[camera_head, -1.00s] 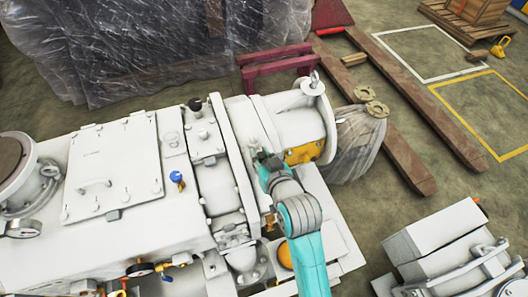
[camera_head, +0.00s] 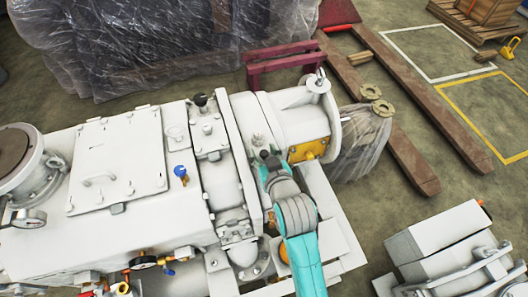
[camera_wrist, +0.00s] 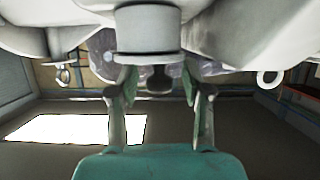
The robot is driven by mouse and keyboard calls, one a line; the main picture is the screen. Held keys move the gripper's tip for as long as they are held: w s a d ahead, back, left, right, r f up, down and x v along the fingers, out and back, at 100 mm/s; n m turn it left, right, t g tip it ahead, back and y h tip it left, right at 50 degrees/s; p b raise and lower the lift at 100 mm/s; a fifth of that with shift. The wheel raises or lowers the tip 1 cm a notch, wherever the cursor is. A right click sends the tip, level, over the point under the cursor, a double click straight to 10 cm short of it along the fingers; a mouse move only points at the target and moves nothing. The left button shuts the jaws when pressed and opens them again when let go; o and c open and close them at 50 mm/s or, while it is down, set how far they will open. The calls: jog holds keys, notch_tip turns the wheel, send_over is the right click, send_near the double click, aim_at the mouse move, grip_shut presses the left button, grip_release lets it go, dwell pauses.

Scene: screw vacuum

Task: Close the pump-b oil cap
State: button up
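The large white pump (camera_head: 130,215) fills the left and middle of the head view. A black knob (camera_head: 200,100) stands upright on its top; I cannot tell whether it is the oil cap. My gripper (camera_head: 268,158) is beside the cylindrical end of the pump, its fingers hard to make out there. In the wrist view my gripper (camera_wrist: 159,88) is open, fingers apart on either side of a dark rounded knob (camera_wrist: 159,80) that seems to lie beyond them. A white flanged cylinder (camera_wrist: 147,35) is close above the fingertips. No contact is clear.
A yellow plate (camera_head: 309,151) is on the pump right of my gripper. Another white machine (camera_head: 440,240) is at lower right.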

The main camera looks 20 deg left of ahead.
jog(key=shift+r, duration=0.1)
jog(key=v, duration=1.2)
dwell(0.4)
jog(key=s+d+f+m+t+h, duration=0.1)
jog(key=s+d+f, duration=0.2)
jog(key=s+d, duration=0.15)
jog(key=s+d+f+m+t+h, duration=0.1)
jog(key=s+d+f+m+h, duration=0.15)
jog(key=d, duration=0.35)
jog(key=s+d+f, duration=0.3)
jog(key=s+d, duration=0.1)
jog(key=d, duration=0.2)
jog(key=s+d+r+m+h, duration=0.1)
jog(key=s+d+h, duration=0.1)
jog(key=s, duration=0.6)
jog(key=s+d+r+m+t+h, duration=0.1)
jog(key=s+d+m+h, duration=0.1)
jog(key=s+d, duration=0.3)
jog(key=s, duration=0.3)
jog(key=shift+d+r+t, duration=0.3)
jog(key=shift+m, duration=0.25)
